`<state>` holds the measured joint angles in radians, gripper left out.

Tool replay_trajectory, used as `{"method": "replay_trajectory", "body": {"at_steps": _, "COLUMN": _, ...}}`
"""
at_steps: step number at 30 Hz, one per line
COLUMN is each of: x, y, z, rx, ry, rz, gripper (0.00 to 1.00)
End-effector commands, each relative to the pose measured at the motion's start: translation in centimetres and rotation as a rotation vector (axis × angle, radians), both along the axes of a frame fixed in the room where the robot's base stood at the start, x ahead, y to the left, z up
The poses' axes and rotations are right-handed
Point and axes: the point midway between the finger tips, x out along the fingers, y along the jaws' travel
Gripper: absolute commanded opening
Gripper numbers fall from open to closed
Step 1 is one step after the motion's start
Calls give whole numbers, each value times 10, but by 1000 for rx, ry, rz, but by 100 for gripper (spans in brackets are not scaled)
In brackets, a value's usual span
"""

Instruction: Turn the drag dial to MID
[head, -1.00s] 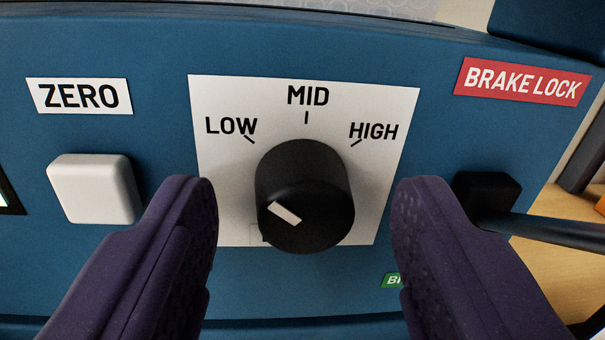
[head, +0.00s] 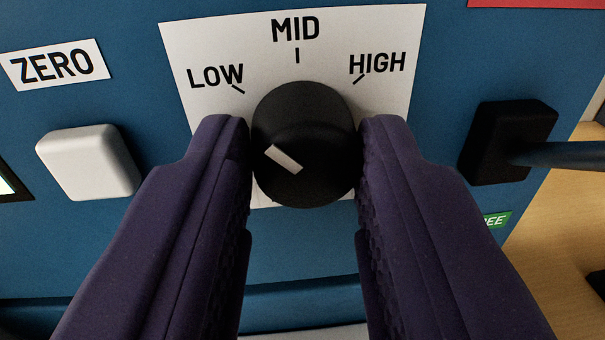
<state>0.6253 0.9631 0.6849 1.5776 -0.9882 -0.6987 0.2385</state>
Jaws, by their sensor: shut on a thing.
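The drag dial (head: 310,120) is a round black knob on a white plate (head: 200,48) marked LOW, MID and HIGH. MID is at the top centre, LOW at the upper left and HIGH at the upper right. A white pointer mark (head: 283,158) on the knob's face slants toward the upper left, on the LOW side. My gripper (head: 304,150) is shut on the dial, with one purple finger against its left side and the other against its right side. The fingers hide the lower part of the plate.
A white square button (head: 90,162) under a ZERO label (head: 55,66) is left of my gripper. A black brake lever mount (head: 508,140) with a bar (head: 565,155) stands to the right. A green label (head: 495,220) is partly hidden. Wooden surface shows at lower right.

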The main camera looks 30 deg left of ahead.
Motion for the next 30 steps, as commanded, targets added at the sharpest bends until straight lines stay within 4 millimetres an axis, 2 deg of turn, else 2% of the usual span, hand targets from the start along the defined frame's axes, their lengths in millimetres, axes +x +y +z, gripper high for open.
{"method": "replay_trajectory", "body": {"at_steps": 18, "x": -1, "y": -3, "z": 2, "rx": 430, "ry": 294, "rz": -4, "gripper": 2}}
{"method": "replay_trajectory", "body": {"at_steps": 30, "x": -1, "y": -3, "z": -1, "rx": 584, "ry": 399, "rz": -6, "gripper": 2}}
